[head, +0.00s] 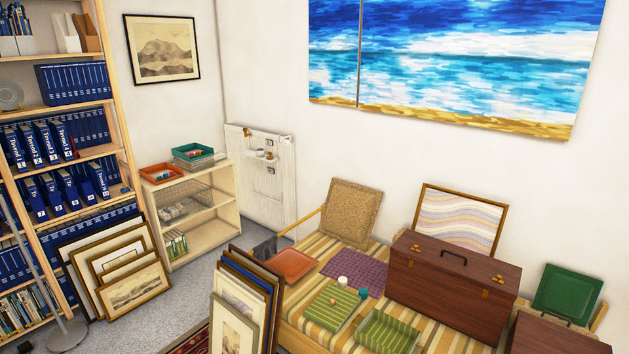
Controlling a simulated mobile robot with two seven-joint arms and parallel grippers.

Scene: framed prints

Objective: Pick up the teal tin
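A small teal round thing (363,293), which looks like the teal tin, sits at the right edge of a green striped flat cushion or box (328,310) on the striped daybed. It is small in the head view, so its lid and details cannot be made out. A small white round pot (342,282) stands just behind and left of it. A purple woven mat (356,266) lies behind them. Neither of my grippers shows in the head view.
A large brown wooden chest (440,290) stands right of the tin. An open green striped box (388,333) sits in front. Framed prints (240,310) lean at the daybed's left end. A low shelf (205,235) holds orange and teal trays. Grey floor lies between.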

